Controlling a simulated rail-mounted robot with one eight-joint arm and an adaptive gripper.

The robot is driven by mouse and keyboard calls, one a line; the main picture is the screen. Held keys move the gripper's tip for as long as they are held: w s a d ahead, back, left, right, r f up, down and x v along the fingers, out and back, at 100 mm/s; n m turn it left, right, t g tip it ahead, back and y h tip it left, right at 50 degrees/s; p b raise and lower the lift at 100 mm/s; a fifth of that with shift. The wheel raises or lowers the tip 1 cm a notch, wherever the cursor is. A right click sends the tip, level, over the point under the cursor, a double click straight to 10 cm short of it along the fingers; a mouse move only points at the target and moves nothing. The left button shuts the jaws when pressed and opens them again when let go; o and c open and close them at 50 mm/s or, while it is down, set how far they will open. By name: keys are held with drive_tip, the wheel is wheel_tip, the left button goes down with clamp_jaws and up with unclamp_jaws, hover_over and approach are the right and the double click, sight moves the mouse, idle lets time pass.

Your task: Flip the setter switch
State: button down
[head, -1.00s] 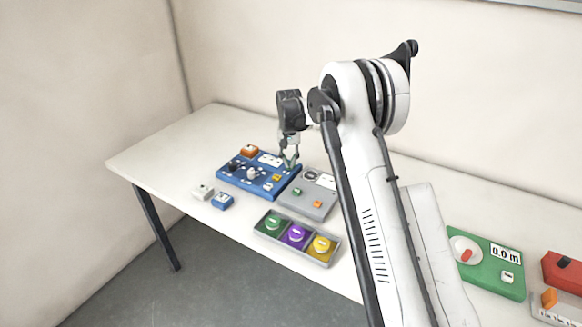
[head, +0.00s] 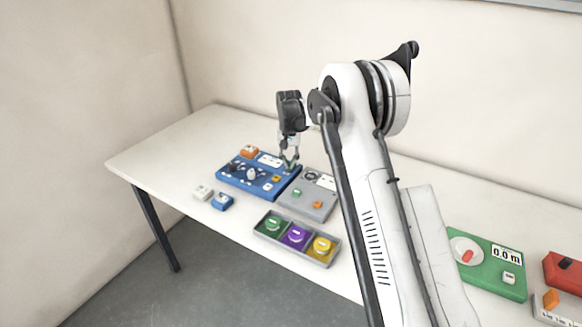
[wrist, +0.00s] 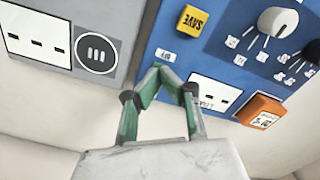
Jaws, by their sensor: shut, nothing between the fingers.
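The blue panel (head: 235,182) carries knobs, a yellow SAVE button, an orange block and a white slotted plate. My gripper (head: 290,166) is over the panel's back right part.
A grey panel (head: 310,208) stands right beside the blue one. A tray (head: 266,235) with green, purple and yellow round pieces lies in front. Small white (head: 203,192) and blue (head: 222,202) boxes sit at left. A green panel (head: 485,280) is at far right. The table's left end is clear.

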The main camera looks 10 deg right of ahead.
sight(289, 170)
drive_tip(key=shift+r+p, duration=0.8)
drive_tip(key=shift+r, duration=2.35)
drive_tip(key=shift+r, duration=0.1)
drive_tip(key=s+r+n+t+b, duration=0.1)
drive_tip(key=s+r+t+b, duration=0.15)
drive_tip(key=s+r, duration=1.75)
drive_tip(key=s+f+t, duration=0.2)
drive_tip(key=s+f, duration=0.1)
drive_tip(key=s, duration=1.1)
drive_tip(key=s+f+n+t, duration=0.1)
drive_tip(key=s+f, duration=0.3)
drive_tip(key=s, duration=1.1)
drive_tip(key=shift+n+t+b, duration=0.3)
drive_tip(key=shift+t+b, duration=0.15)
drive_tip(key=shift+t, duration=0.4)
